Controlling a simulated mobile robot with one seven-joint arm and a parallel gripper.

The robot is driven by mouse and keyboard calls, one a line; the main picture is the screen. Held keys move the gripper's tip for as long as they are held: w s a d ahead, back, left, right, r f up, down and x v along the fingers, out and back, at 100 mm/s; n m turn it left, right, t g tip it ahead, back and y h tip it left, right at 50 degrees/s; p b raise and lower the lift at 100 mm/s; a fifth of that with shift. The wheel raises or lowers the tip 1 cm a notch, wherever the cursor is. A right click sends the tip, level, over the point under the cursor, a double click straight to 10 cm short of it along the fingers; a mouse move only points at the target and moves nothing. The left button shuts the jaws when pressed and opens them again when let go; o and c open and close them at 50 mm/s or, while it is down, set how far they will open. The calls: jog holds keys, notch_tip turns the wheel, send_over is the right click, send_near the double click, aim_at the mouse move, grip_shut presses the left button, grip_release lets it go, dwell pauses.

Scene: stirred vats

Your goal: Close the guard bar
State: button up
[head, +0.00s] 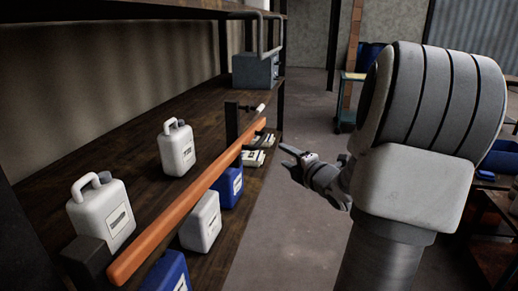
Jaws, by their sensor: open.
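The guard bar (185,203) is a long orange bar along the front of a dark wooden shelf. It runs from a black block (88,262) at the near left to a dark upright bracket (232,122) at the far end. A small pale-tipped piece (259,109) sticks out by that bracket. I cannot tell whether the bar is seated at either end. My gripper (284,155) is open and empty, over the aisle just right of the bar's far end. It appears apart from the bar.
White jugs (176,148) stand on the shelf behind the bar; white (201,222) and blue (228,187) containers show on its front side. A grey box (255,70) stands at the shelf's far end. The aisle floor (295,225) is clear. My arm fills the right.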

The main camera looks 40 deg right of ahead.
aim_at(248, 140)
jog(key=b+x, duration=0.3)
jog(key=x, duration=1.4)
jog(key=shift+r, duration=0.1)
jog(key=shift+c, duration=0.3)
grip_shut()
dwell(0.4)
jog(key=shift+n+y, duration=0.6)
jog(key=shift+y, duration=0.3)
jog(key=w+a, duration=0.1)
jog(key=w+a+p, duration=0.1)
jog(key=w, duration=0.1)
jog(key=w+a, duration=0.1)
jog(key=w, duration=0.1)
jog(key=shift+w+a+r+p, duration=0.1)
jog(key=shift+w+r+p, duration=0.05)
jog(key=shift+p, duration=0.25)
jog(key=shift+w+a, duration=0.2)
jog(key=shift+a, duration=0.05)
